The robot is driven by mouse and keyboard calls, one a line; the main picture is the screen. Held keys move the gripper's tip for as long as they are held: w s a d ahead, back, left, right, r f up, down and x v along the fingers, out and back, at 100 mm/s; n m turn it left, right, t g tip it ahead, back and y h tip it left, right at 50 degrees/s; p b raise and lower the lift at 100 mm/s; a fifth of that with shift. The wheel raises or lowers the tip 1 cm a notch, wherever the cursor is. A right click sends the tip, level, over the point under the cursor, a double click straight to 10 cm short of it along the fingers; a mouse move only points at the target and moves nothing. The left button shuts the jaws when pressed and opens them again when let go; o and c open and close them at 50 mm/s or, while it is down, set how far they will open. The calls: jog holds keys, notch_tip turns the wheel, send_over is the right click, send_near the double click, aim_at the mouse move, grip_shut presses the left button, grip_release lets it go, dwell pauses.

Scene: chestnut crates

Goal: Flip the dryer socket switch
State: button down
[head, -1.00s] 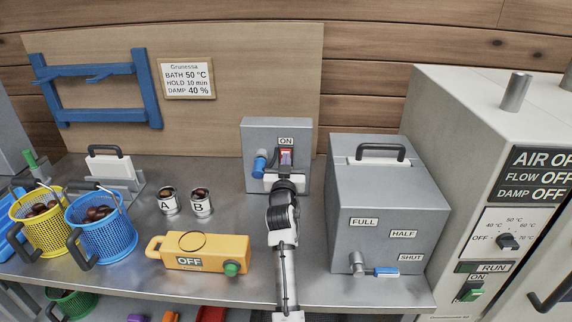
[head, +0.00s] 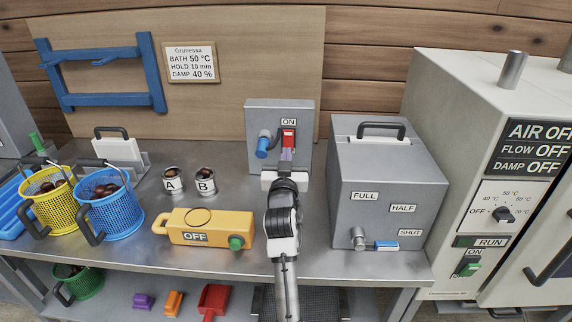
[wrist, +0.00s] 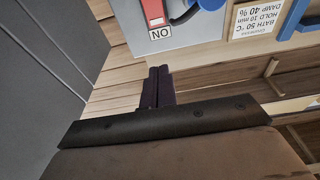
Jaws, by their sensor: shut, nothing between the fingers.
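The socket box (head: 258,120) is a grey box standing at the back of the steel bench. It carries an ON label, a red switch (head: 288,139) and a blue plug (head: 263,147) to the switch's left. My gripper (head: 286,154) is just below the switch, shut and empty, its fingers pointing at the box. The wrist view shows the scene upside down: the red switch (wrist: 154,10), the ON label beside it, and my shut fingers (wrist: 158,72) apart from the switch in the picture. The switch's exact tilt is hard to tell.
A grey tank (head: 388,190) with a blue-handled valve stands close on the right. A yellow OFF pendant (head: 210,222), tins A and B and two baskets are to the left. The white dryer cabinet (head: 450,130) fills the right side.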

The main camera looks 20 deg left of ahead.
jog(key=shift+s+d+r, duration=0.1)
jog(key=shift+s+d, duration=0.05)
jog(key=shift+s, duration=0.4)
jog(key=shift+s+d, duration=0.15)
jog(key=shift+s, duration=0.35)
